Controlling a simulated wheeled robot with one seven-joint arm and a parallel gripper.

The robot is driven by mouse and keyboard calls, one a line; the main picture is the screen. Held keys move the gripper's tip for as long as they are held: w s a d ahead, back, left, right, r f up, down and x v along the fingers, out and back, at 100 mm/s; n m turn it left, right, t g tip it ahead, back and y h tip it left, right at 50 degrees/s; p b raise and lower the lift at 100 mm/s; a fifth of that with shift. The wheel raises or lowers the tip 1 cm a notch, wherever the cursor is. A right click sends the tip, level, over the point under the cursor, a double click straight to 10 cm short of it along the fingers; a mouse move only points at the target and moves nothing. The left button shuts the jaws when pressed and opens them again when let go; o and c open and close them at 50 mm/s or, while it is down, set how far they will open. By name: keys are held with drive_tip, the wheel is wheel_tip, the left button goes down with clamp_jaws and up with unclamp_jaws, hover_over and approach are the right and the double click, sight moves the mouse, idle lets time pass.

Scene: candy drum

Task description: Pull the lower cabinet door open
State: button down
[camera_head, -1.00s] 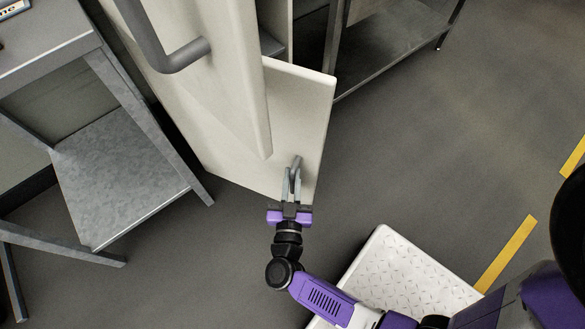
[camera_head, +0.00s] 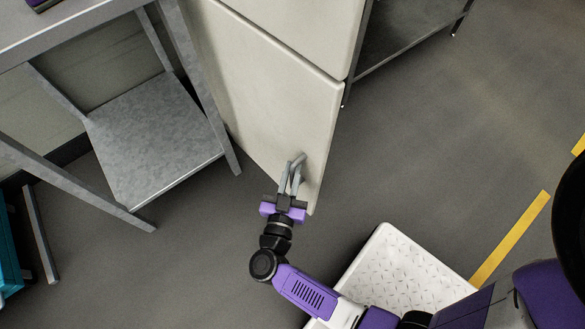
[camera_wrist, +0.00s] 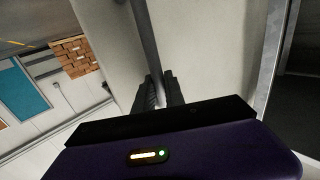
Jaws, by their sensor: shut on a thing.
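The lower cabinet door (camera_head: 275,105) is a cream panel below a similar upper panel (camera_head: 305,28), with a thin slanting seam between them. Its grey bar handle (camera_head: 299,159) is near the lower right edge. My gripper (camera_head: 290,181) is shut on this handle. In the wrist view, the handle (camera_wrist: 144,35) runs up from between the dark fingers (camera_wrist: 158,92), with pale panel surface around it. The cabinet's inside does not show in the head view, so I cannot tell how far the door stands open.
A grey metal table with a lower shelf (camera_head: 155,140) stands close on the left, one leg near the door's bottom. Another metal frame (camera_head: 405,35) stands behind on the right. A white textured platform (camera_head: 395,275) is in front. Open floor lies to the right.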

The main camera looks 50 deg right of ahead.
drive_tip(key=shift+w, duration=0.2)
drive_tip(key=c, duration=1.4)
unclamp_jaws()
drive_tip(key=shift+s, duration=0.1)
drive_tip(key=v, duration=0.7)
drive_tip(key=shift+s+a, duration=0.15)
drive_tip(key=shift+a, duration=0.15)
